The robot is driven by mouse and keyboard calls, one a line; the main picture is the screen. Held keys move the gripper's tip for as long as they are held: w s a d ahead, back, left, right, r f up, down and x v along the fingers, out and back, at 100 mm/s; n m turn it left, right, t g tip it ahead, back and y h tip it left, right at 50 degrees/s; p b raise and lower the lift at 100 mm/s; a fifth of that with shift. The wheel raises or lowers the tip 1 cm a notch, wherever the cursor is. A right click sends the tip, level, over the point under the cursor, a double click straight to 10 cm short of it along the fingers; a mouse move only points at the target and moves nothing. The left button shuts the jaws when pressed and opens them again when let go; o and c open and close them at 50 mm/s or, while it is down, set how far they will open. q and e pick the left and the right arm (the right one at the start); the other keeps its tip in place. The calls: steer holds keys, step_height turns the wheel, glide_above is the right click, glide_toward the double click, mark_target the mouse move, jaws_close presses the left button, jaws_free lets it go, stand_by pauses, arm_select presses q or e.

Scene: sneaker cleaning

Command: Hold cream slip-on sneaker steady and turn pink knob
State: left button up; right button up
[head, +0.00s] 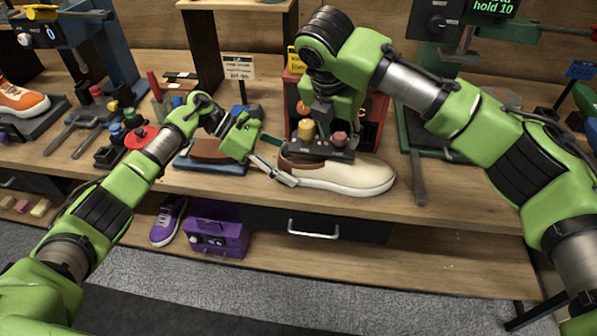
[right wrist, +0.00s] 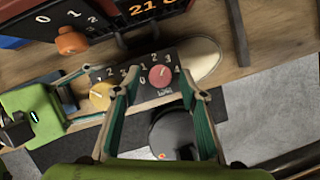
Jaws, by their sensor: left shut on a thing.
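The cream slip-on sneaker (head: 352,176) lies on the bench with its toe to the right. My left gripper (head: 277,171) is shut on its heel end at the left. A dark control panel (head: 340,155) with a pink knob (head: 340,139) and a yellow knob (head: 306,130) sits just behind and above the shoe opening. In the right wrist view the pink knob (right wrist: 161,77) lies ahead between my right gripper's (right wrist: 154,90) parted fingers, with numbers around it. The fingers look open and empty; contact with the knob cannot be told. My right arm hides part of the panel's stand.
A brown shoe-like item on a blue base (head: 212,155) stands left of the sneaker. A red-framed unit (head: 375,115) stands behind it. A green-based stand (head: 415,135) is at the right. A purple box (head: 217,238) sits below.

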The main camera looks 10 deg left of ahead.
steer(key=n, duration=0.1)
steer(key=n+y, duration=0.1)
steer(key=n, duration=0.1)
steer(key=n+y, duration=0.1)
steer(key=n, duration=0.1)
steer(key=shift+d+t, duration=0.3)
steer(key=v, duration=1.2)
steer(key=s+a+f+m+t+y, duration=0.1)
steer(key=a+f+m+y, duration=0.3)
steer(key=m, duration=0.9)
steer(key=s+a+f+m+y, duration=0.4)
steer(key=f+m, duration=0.6)
steer(key=m, duration=0.3)
steer(key=shift+t, duration=0.4)
steer(key=shift+s, duration=0.1)
